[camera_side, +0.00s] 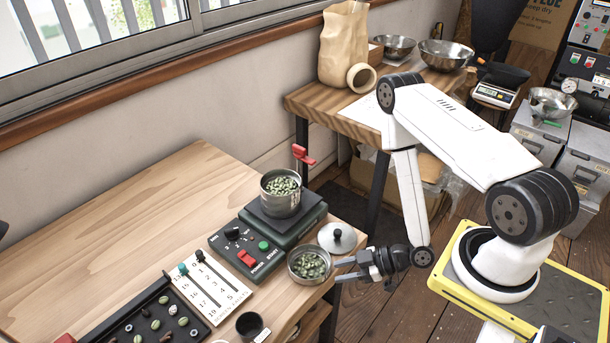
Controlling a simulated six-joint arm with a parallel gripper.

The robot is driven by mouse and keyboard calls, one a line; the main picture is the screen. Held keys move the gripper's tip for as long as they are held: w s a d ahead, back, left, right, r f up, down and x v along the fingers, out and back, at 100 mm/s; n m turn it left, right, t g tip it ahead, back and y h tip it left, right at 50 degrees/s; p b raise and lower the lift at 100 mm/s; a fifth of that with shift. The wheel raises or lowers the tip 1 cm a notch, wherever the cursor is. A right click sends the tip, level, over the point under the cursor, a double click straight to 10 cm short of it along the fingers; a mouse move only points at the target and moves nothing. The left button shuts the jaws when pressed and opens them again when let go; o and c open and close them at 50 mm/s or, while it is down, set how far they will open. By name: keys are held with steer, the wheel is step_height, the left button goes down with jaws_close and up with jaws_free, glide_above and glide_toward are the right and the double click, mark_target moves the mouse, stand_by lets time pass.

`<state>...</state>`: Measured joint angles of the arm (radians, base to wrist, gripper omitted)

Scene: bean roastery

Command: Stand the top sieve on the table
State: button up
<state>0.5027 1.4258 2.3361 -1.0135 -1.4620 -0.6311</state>
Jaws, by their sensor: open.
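A round metal sieve (293,276) with green beans stands upright on the wooden table (140,210), near its right edge. A similar metal vessel (280,205) with green beans sits on top of a dark machine (255,234) behind it. My gripper (341,270) is open at the right of the front sieve, its fingertips pointing left, close to the rim. I cannot tell whether they touch it. Nothing is seen between the fingers.
A metal lid with a black knob (337,238) lies just behind the front sieve. A black cup (250,325), a numbered slider board (207,285) and a black bean tray (155,322) are in front. A red lever (301,154) rises behind the machine. The table's left side is clear.

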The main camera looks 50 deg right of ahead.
steer(key=shift+v, duration=2.1)
steer(key=w+d+r+m+g+h, duration=0.2)
steer(key=w+d+r+g+h, duration=0.45)
steer(key=w+d, duration=0.2)
steer(key=s+a+r+m+h, duration=0.1)
steer(key=a+r+m, duration=0.2)
steer(key=r, duration=0.4)
steer(key=s+a+r+m+g, duration=0.1)
steer(key=a+r+m, duration=0.2)
steer(key=r, duration=0.4)
steer(key=shift+s+a+h, duration=0.25)
steer(key=shift+a+h, duration=0.1)
steer(key=shift+a, duration=0.5)
